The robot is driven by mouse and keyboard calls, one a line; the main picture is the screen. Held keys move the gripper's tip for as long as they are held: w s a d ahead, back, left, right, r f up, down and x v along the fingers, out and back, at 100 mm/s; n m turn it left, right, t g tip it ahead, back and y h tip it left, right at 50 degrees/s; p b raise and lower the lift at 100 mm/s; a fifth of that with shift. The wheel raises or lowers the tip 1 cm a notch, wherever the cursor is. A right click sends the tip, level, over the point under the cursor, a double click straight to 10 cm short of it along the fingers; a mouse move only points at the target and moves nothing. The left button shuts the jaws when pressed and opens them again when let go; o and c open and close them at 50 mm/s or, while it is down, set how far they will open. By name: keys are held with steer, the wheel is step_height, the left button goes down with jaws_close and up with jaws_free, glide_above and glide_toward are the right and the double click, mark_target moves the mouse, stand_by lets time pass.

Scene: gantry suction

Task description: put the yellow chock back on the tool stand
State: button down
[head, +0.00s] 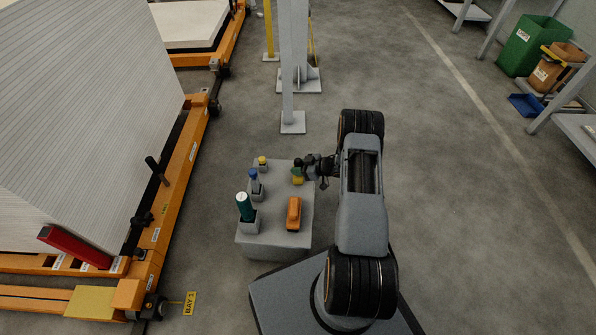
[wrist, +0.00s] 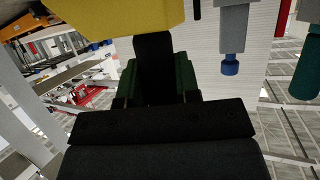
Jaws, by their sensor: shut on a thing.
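The tool stand (head: 270,238) is a grey block left of my arm. My gripper (head: 298,170) is at its far right corner, shut on the yellow chock (head: 298,181).
On the stand are a teal cylinder (head: 244,206) in a grey holder, a blue-topped tool (head: 253,175), a small yellow-topped item (head: 262,160) and an orange block (head: 293,213). An orange rack (head: 176,190) stands left; a grey post (head: 291,110) stands behind.

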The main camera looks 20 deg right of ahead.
steer(key=shift+f, duration=0.35)
steer(key=shift+f, duration=0.1)
steer(key=c, duration=0.8)
jaws_free()
